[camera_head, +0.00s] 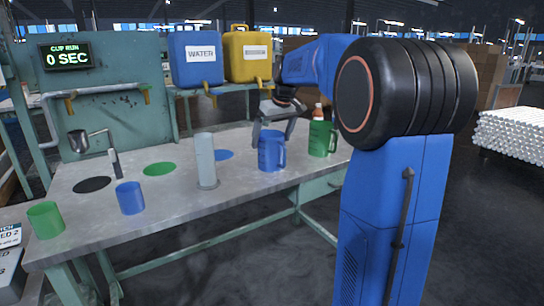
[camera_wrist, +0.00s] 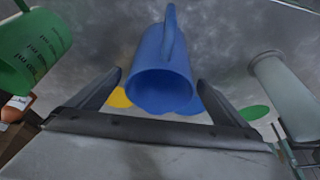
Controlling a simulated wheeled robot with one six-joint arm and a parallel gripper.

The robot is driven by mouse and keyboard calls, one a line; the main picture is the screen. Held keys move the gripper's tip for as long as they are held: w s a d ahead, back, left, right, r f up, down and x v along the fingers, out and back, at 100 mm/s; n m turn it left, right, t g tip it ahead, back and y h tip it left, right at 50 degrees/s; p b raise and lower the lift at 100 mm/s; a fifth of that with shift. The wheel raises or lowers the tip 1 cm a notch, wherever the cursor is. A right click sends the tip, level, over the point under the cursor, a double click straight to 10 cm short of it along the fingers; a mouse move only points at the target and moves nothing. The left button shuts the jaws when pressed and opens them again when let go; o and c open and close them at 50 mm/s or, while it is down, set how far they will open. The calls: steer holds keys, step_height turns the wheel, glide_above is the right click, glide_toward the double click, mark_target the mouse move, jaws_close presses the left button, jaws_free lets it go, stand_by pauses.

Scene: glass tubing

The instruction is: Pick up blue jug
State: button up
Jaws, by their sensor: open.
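The blue jug (camera_head: 271,152) stands upright on the workbench, right of the grey cylinder, with its handle on its right side. My gripper (camera_head: 275,129) is at the jug's upper part, with one finger showing at its left rim. In the wrist view the jug (camera_wrist: 163,65) is seen from above, its mouth towards me and its handle away. My gripper (camera_wrist: 155,92) is open there, with a finger on each side of the jug and visible gaps between fingers and jug.
A green jug (camera_head: 322,138) with a bottle behind it stands close on the right. A grey cylinder (camera_head: 205,160) stands to the left. A blue cup (camera_head: 130,197) and a green cup (camera_head: 45,219) are further left. Water (camera_head: 197,60) and yellow (camera_head: 247,56) containers sit on a shelf behind.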

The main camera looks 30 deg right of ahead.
steer(key=x, duration=0.4)
steer(key=c, duration=1.2)
steer(key=shift+r, duration=0.15)
